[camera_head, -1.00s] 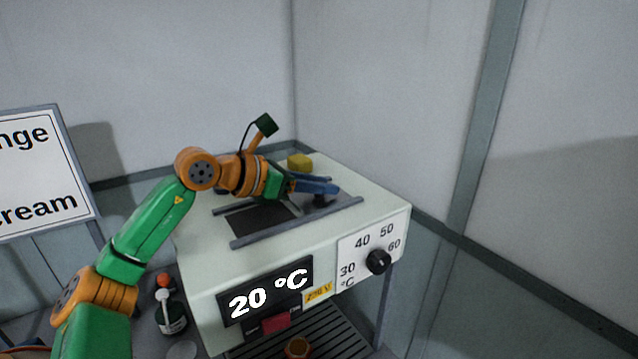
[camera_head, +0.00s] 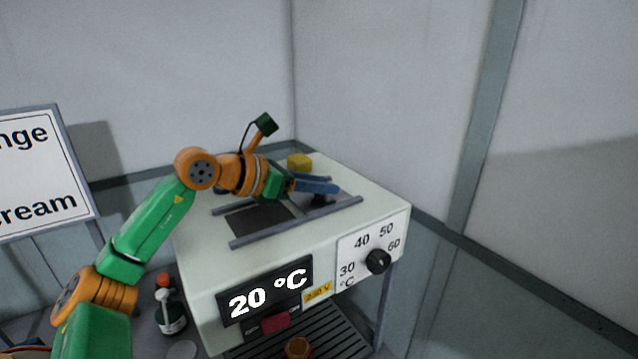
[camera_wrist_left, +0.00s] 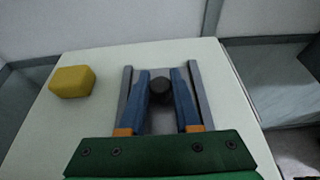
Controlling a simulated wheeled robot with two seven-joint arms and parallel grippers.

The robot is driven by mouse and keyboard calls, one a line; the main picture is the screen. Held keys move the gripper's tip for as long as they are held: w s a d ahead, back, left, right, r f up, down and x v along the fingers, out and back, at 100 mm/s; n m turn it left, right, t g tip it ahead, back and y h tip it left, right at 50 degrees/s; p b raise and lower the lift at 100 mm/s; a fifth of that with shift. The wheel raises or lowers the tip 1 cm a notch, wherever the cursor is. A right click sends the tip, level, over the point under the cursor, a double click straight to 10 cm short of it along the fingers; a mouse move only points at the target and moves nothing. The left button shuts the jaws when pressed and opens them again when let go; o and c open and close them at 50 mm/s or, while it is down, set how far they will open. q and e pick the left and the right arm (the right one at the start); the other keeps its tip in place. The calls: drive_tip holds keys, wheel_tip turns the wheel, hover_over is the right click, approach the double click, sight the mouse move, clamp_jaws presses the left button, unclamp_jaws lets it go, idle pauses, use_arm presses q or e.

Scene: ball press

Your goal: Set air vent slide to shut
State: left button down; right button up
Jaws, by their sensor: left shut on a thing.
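The air vent slide sits on top of the white machine, between two grey rails (camera_head: 300,221). Its dark round knob (camera_wrist_left: 161,90) stands between the blue fingers of my left gripper (camera_wrist_left: 161,92) in the left wrist view. The gripper is shut on the knob, and its fingers (camera_head: 316,186) lie low over the right part of the rails in the head view. A dark vent opening (camera_head: 259,220) shows uncovered on the left between the rails. The slide plate (camera_wrist_left: 161,124) is partly hidden by the gripper. My right gripper is not in view.
A yellow block (camera_head: 299,161) lies on the machine top behind the gripper; it also shows in the left wrist view (camera_wrist_left: 72,82). The front has a 20 °C display (camera_head: 268,291) and a black dial (camera_head: 378,261). A bottle (camera_head: 171,312) stands at left.

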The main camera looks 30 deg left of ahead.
sight(259, 217)
use_arm(q)
drive_tip(key=shift+r, duration=0.1)
drive_tip(key=s+b, duration=0.1)
drive_tip(key=s+a+f+b, duration=0.1)
drive_tip(key=b, duration=0.1)
drive_tip(key=s+b, duration=0.1)
drive_tip(key=b, duration=0.1)
drive_tip(key=shift+s+a+f, duration=0.25)
drive_tip(key=shift+s+a, duration=0.05)
drive_tip(key=shift+a, duration=0.1)
drive_tip(key=s+a+b, duration=0.1)
drive_tip(key=s, duration=0.1)
drive_tip(key=s+a+b, duration=0.1)
drive_tip(key=s+b, duration=0.1)
drive_tip(key=s+r+b, duration=0.1)
drive_tip(key=s, duration=0.2)
drive_tip(key=shift+a+b, duration=0.35)
drive_tip(key=shift+a, duration=0.05)
drive_tip(key=shift+r, duration=0.15)
